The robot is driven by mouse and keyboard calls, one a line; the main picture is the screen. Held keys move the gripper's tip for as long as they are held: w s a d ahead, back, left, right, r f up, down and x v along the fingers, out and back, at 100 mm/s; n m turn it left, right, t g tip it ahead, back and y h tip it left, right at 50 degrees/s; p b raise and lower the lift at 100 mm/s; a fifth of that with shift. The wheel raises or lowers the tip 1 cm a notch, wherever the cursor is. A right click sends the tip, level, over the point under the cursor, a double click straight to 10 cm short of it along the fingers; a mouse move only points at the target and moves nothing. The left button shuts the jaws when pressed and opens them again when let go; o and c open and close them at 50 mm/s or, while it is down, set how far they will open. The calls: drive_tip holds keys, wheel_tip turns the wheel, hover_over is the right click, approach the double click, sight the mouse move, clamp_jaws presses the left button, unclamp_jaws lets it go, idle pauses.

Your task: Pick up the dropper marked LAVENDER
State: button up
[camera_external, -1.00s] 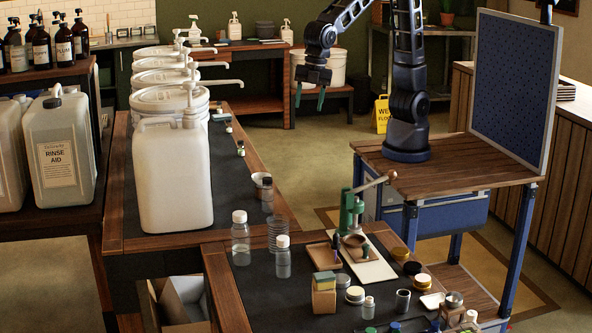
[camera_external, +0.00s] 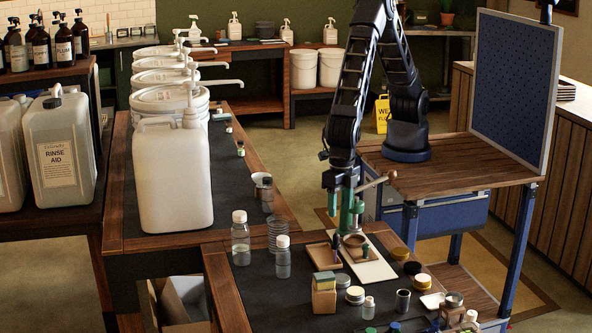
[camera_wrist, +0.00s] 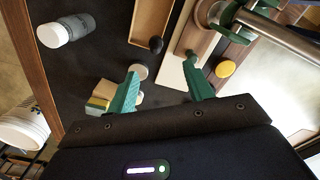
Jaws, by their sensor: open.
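No label reading LAVENDER is legible in either view. A small dark purple dropper-like item (camera_external: 336,243) stands at the right side of a shallow wooden tray (camera_external: 318,258). In the wrist view a dark round top (camera_wrist: 156,45) shows at the tray's edge (camera_wrist: 139,42), probably the same item seen from above. My gripper (camera_external: 338,208) is open and empty, pointing down above the tray, close to the green press. In the wrist view its green fingers (camera_wrist: 162,80) are spread, with the dark top between and beyond their tips.
A green lever press (camera_external: 357,207) stands on a pale board (camera_external: 372,270) right beside my gripper. Clear bottles (camera_external: 240,240) stand left of the tray. A sponge on a wooden block (camera_external: 324,300), jars and lids crowd the front. Dark mat left of the tray is mostly free.

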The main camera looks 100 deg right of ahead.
drive_tip(key=f, duration=0.1)
hover_over(335, 244)
drive_tip(key=s, duration=0.1)
drive_tip(key=f, duration=0.4)
drive_tip(key=shift+s+d+f, duration=0.1)
drive_tip(key=shift+s+f, duration=0.1)
drive_tip(key=shift+f, duration=0.1)
drive_tip(key=shift+w+d+f, duration=0.1)
drive_tip(key=shift+w+f, duration=0.1)
drive_tip(key=shift+f, duration=0.75)
drive_tip(key=shift+w+f, duration=0.15)
drive_tip(key=shift+f, duration=0.75)
drive_tip(key=shift+w+d+f, duration=0.1)
drive_tip(key=shift+w+f, duration=0.1)
drive_tip(key=shift+f, duration=0.75)
drive_tip(key=c, duration=1.1)
